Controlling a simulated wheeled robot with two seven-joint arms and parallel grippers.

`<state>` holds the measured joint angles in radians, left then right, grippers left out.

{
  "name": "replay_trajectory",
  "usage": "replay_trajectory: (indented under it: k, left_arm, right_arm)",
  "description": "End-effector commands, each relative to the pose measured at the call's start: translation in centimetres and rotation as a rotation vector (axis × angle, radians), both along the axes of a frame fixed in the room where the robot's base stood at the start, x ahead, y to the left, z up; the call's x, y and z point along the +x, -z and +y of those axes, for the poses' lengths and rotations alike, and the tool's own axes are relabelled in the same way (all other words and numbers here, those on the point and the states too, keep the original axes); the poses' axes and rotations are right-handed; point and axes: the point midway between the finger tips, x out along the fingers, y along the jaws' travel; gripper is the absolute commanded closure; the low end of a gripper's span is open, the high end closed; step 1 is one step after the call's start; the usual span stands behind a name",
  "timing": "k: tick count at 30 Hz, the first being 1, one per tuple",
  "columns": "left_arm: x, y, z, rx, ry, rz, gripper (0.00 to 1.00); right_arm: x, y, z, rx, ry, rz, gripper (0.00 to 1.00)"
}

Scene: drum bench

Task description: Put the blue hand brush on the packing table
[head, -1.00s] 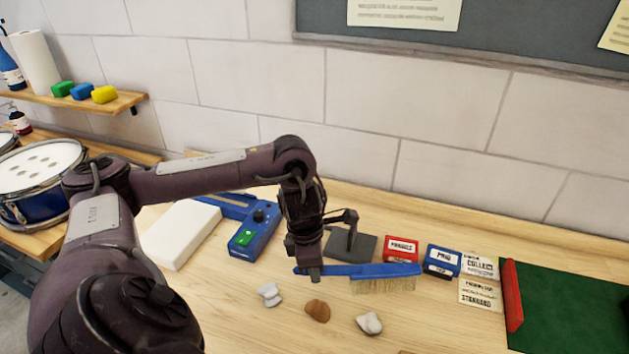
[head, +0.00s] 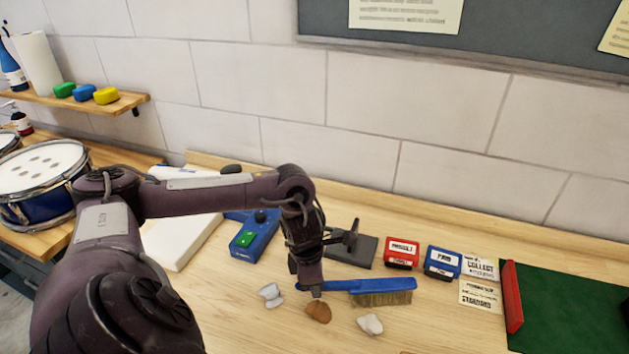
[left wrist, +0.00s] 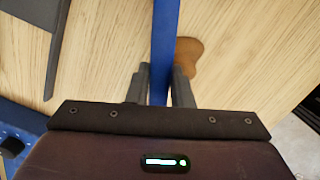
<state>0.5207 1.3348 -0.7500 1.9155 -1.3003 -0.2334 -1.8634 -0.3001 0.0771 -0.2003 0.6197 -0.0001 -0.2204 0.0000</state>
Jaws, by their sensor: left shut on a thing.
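The blue hand brush (head: 360,286) with tan bristles lies level over the wooden packing table (head: 450,330), bristles down. Its bristles are at or very near the table top; I cannot tell if they touch. My left gripper (head: 312,284) is shut on the left end of the blue handle. In the left wrist view the blue handle (left wrist: 165,40) runs up between the two fingers (left wrist: 159,88). My right gripper is not in view.
Pale stones (head: 271,294) (head: 370,324) and a brown stone (head: 319,312) lie in front of the brush. Behind it are a dark grey stand (head: 358,250), a red box (head: 402,254), a blue box (head: 442,262) and a blue device (head: 254,238). A green mat (head: 570,310) lies right.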

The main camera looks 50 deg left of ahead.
Motion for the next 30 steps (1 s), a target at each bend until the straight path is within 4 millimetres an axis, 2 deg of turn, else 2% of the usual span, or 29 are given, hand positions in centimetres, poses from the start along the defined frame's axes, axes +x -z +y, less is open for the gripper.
replay_trajectory:
  k: [1,7,8,12,13,23,27,28,30]
  left_arm:
    - [-0.3,0.7,-0.1,0.000,0.002,0.009,1.00]
    - [-0.4,1.0,-0.1,-0.001,0.002,0.013,1.00]
    - [-0.5,1.1,-0.1,-0.001,0.002,0.015,0.79]
    - [-0.4,1.0,-0.1,-0.001,0.002,0.014,0.61]
    - [-0.4,1.0,-0.1,-0.001,0.002,0.013,0.58]
    - [-0.4,0.5,-0.1,-0.002,0.002,0.011,0.58]
    - [-0.3,-1.1,-0.1,-0.001,0.002,0.009,0.58]
    - [-0.3,-1.3,0.0,0.000,0.003,0.005,0.58]
    - [-0.4,-2.8,0.2,0.002,0.003,0.003,0.58]
  right_arm:
    - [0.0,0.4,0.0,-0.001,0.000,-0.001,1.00]
    - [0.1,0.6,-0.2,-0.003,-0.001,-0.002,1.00]
    - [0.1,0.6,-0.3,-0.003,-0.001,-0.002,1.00]
    - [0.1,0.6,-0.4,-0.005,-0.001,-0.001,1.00]
    - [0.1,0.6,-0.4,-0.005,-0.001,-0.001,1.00]
    - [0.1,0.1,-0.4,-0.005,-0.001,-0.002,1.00]
    - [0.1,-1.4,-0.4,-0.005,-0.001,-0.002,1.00]
    - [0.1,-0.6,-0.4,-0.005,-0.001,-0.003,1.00]
    - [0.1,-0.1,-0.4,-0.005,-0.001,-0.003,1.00]
